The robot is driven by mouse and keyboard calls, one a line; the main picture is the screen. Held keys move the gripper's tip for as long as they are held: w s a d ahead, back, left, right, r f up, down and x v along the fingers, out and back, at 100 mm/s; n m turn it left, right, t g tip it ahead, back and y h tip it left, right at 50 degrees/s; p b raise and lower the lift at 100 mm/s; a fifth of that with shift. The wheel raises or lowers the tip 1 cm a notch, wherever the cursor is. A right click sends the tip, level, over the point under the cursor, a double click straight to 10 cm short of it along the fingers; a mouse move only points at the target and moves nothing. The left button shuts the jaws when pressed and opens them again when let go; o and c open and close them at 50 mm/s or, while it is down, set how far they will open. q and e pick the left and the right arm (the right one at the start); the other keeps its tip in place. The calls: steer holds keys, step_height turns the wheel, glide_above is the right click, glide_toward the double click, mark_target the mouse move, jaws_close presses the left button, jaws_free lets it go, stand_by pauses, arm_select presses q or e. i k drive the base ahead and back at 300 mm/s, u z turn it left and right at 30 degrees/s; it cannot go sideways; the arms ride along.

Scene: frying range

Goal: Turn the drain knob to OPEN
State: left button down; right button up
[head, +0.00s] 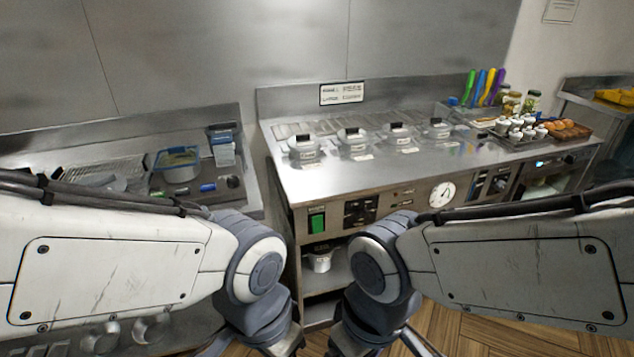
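The fryer counter (375,185) stands ahead with a control panel on its front. The panel carries a green switch (317,222), a black control block (360,211) and a round white dial (442,194). Another dark control block (490,185) sits to the right of the dial. I cannot make out which control is the drain knob, or its setting, at this size. Both of my arms come in from the sides and bend down at the bottom centre. Both grippers are below the picture's edge.
Several lidded pots (354,140) line the counter top. A tray of small white cups (520,132) and colored-handled tools (482,88) stand at the right. A lower shelf holds a small pot (320,262). A left-hand counter (250,190) holds a blue-rimmed container (178,175).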

mark_target(501, 185)
steer(key=z, duration=1.75)
steer(key=i, duration=2.15)
steer(key=u, duration=0.6)
